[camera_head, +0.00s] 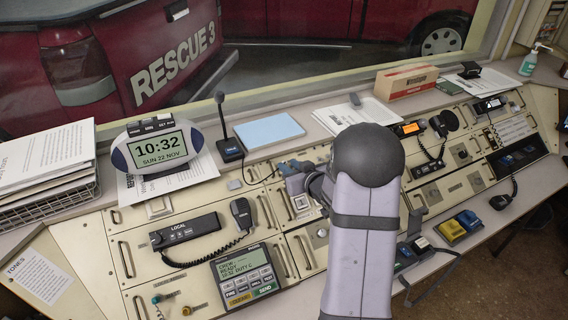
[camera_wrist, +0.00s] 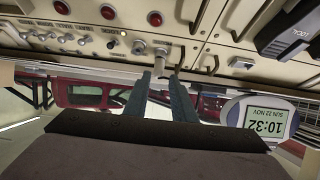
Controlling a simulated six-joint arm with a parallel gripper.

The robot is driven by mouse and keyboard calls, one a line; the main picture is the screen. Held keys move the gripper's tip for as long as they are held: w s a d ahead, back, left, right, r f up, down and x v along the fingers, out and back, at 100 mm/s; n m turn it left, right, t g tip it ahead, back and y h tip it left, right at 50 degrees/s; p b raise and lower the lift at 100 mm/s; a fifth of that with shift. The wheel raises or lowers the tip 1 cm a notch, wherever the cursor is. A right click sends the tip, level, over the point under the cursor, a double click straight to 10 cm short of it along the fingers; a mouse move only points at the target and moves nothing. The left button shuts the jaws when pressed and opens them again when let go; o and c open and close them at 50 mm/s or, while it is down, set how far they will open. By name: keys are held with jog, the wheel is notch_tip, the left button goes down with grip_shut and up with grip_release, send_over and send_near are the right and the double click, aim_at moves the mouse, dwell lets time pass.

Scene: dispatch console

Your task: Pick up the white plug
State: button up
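My gripper (camera_wrist: 162,78) shows in the wrist view, which is upside down. Its two dark fingers stand apart, pointing at the console panel. A small pale fitting (camera_wrist: 160,56) shows at the fingertips, in line with the gap. It may be the white plug, but I cannot be sure. I see no finger clearly pressed on it. I cannot make out a plug there.
A clock (camera_head: 157,150) and a desk microphone (camera_head: 228,140) stand on the ledge left of my gripper. A blue pad (camera_head: 269,130) lies behind it. A radio with a handset (camera_head: 186,231) and a keypad unit (camera_head: 246,278) are on the panel nearer the front.

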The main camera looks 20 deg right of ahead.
aim_at(286, 162)
jog(key=shift+p+x, duration=1)
jog(key=shift+x, duration=1.6)
jog(key=shift+d, duration=0.15)
grip_shut()
